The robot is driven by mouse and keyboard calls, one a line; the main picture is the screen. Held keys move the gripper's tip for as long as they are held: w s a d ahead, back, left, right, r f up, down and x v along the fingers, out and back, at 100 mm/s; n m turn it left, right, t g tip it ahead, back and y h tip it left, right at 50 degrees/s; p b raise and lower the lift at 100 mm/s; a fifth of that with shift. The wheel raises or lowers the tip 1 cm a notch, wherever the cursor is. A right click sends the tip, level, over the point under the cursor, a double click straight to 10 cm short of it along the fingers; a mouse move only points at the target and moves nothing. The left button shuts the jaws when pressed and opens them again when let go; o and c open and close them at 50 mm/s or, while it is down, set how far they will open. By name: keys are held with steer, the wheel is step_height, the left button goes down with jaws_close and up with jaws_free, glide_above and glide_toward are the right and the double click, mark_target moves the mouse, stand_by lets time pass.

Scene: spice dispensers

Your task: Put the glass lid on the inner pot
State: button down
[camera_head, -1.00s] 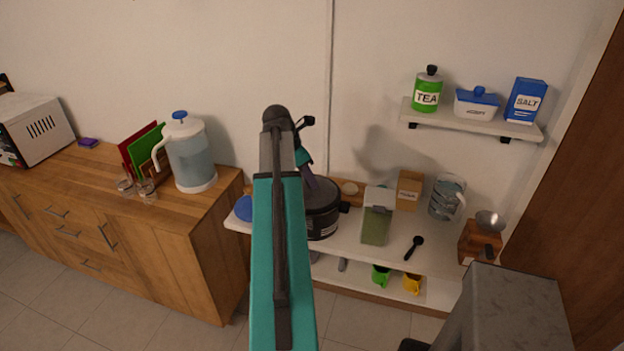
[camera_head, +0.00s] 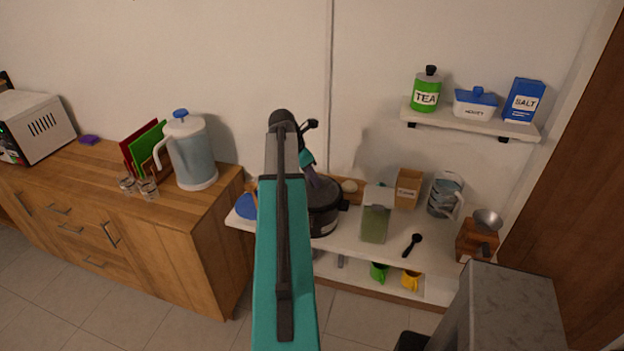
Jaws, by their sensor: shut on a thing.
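The dark inner pot (camera_head: 324,221) stands at the left end of the low white counter, partly hidden behind my teal arm. My gripper (camera_head: 318,188) points down at the top of the pot from the arm's far side. It is shut on what appears to be the glass lid (camera_head: 331,192), a dark, see-through disc at the pot's mouth. The fingertips are small and partly hidden. I cannot tell whether the lid touches the rim all round.
A green-filled dispenser (camera_head: 375,222), a brown box (camera_head: 408,189), a glass jug (camera_head: 444,195) and a black spoon (camera_head: 412,245) stand or lie right of the pot. A blue disc (camera_head: 247,207) is left of it. A wall shelf (camera_head: 470,122) hangs above right.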

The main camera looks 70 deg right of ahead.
steer(key=shift+f, duration=0.75)
steer(key=c, duration=1.5)
jaws_free()
steer(key=shift+w+r, duration=0.1)
steer(key=shift+r, duration=0.05)
steer(key=shift+b+v, duration=2.15)
steer(key=shift+v, duration=3.7)
steer(key=shift+a, duration=0.15)
